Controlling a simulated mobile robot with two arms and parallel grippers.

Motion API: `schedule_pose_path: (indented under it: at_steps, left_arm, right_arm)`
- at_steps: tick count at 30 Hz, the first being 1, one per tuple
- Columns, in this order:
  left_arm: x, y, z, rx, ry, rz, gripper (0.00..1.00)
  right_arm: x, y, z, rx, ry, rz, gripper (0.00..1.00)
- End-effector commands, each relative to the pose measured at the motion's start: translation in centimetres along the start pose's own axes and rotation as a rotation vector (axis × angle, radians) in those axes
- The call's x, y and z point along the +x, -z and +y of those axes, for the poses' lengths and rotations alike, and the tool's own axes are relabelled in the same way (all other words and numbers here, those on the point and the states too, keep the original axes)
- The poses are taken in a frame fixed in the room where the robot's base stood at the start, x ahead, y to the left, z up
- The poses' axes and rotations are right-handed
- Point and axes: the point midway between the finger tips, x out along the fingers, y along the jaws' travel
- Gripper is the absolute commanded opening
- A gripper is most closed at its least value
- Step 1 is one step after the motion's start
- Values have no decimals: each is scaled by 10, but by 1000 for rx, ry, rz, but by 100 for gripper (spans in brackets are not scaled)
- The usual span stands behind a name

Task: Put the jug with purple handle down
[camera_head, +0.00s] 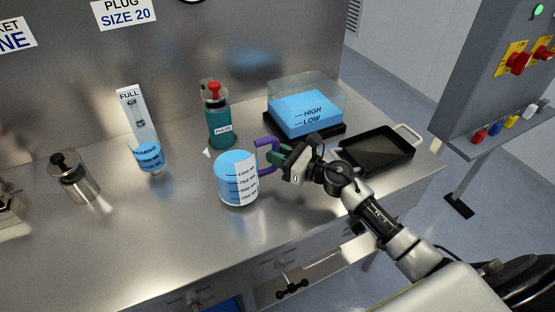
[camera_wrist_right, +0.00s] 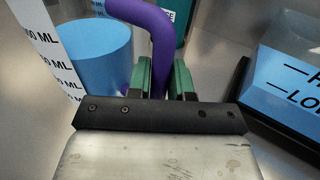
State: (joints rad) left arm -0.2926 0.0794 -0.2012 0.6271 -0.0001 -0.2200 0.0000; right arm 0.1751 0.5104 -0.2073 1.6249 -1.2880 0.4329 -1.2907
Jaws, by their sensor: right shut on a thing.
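The jug (camera_head: 232,180) is clear, with blue liquid, a white ML scale and a purple handle (camera_head: 263,144) on its right side. It looks upright at the front part of the metal counter; I cannot tell whether its base touches the surface. My right gripper (camera_head: 278,156) comes in from the right and is shut on the handle. In the right wrist view the purple handle (camera_wrist_right: 149,45) passes between the green fingertips (camera_wrist_right: 160,78), with the jug's blue body (camera_wrist_right: 95,50) to the left. My left gripper is not in view.
The steel counter (camera_head: 150,235) has free room left of the jug and in front. A HIGH/LOW tank (camera_head: 305,108) and a black tray (camera_head: 378,150) lie to the right.

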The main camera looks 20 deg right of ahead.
Motion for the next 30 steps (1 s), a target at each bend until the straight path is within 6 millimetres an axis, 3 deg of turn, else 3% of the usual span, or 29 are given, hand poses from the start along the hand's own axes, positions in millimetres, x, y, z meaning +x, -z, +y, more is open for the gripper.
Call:
schedule_pose_path:
  at_steps: [3,15,16,20,30]
  left_arm:
    - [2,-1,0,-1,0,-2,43]
    - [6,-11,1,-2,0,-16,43]
    - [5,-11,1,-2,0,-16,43]
    - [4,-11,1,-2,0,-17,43]
    - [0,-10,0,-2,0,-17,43]
  right_arm:
    - [0,13,0,4,1,-3,0]
    - [0,18,0,-1,1,-2,0]
    - [0,17,0,-2,1,-1,25]
    - [0,17,0,-1,1,-1,45]
    - [0,13,0,-1,1,-1,46]
